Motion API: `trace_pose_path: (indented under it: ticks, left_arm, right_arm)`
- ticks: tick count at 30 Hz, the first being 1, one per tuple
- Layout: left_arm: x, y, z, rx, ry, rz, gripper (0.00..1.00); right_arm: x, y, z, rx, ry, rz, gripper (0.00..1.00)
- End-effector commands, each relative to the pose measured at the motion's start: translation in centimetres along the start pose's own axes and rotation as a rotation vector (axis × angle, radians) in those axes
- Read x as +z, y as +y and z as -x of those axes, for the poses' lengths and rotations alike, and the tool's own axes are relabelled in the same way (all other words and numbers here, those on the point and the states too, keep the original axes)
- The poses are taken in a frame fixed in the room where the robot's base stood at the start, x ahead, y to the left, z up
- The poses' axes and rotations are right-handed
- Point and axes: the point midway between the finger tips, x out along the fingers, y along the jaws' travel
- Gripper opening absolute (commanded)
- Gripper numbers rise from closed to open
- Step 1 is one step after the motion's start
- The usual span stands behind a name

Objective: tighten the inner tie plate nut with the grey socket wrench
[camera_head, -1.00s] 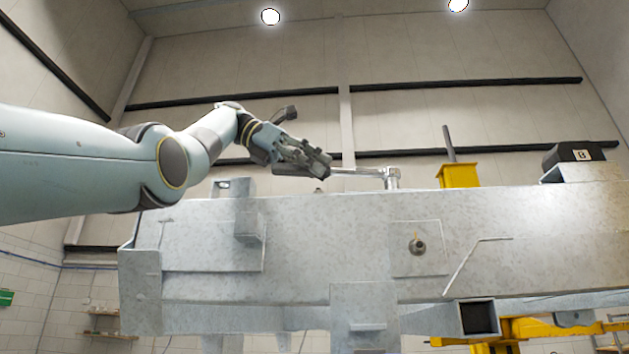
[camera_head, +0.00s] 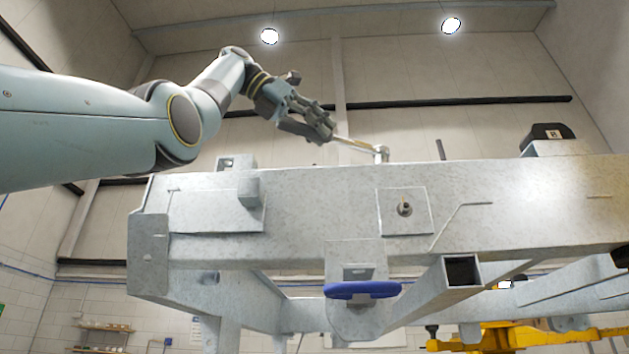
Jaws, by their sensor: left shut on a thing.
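The grey socket wrench (camera_head: 357,144) is in my left gripper (camera_head: 322,128), which is shut on its handle end. The wrench reaches to the right, above the top edge of the galvanized trailer frame (camera_head: 310,190). Its socket end (camera_head: 381,154) is at the top edge of the frame; I cannot tell whether it sits on a nut behind the edge. A nut on a bolt (camera_head: 404,209) shows on a square plate (camera_head: 421,223) on the near face, below the socket and apart from it. I cannot tell whether this is the inner nut. My right gripper is out of view.
A dark box with a label (camera_head: 546,135) stands on the frame at the right. A blue curved part (camera_head: 362,290) hangs below the middle, beside an open square tube (camera_head: 462,271). Yellow equipment (camera_head: 490,337) is at the lower right.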

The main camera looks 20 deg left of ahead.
Motion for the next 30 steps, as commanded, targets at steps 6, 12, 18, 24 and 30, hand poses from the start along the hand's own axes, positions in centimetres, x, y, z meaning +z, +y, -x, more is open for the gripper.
trace_pose_path:
  ticks: [6,12,18,24,30]
  left_arm:
    - [-0.2,-1.6,-0.4,0.094,-0.003,0.054,0.0]
    - [-0.1,-3.3,-0.8,0.192,-0.003,0.111,0.0]
    - [0.2,-4.1,-0.8,0.243,-0.005,0.146,0.0]
    - [0.1,-5.1,-1.2,0.304,-0.003,0.181,0.0]
    - [0.8,-5.8,-1.2,0.345,-0.006,0.207,0.0]
  right_arm:
    - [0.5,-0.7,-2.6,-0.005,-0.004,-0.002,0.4]
    - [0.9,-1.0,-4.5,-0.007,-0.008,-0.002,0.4]
    - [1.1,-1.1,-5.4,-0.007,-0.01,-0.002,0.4]
    - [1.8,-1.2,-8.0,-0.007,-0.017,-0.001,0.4]
    - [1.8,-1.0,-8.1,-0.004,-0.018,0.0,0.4]
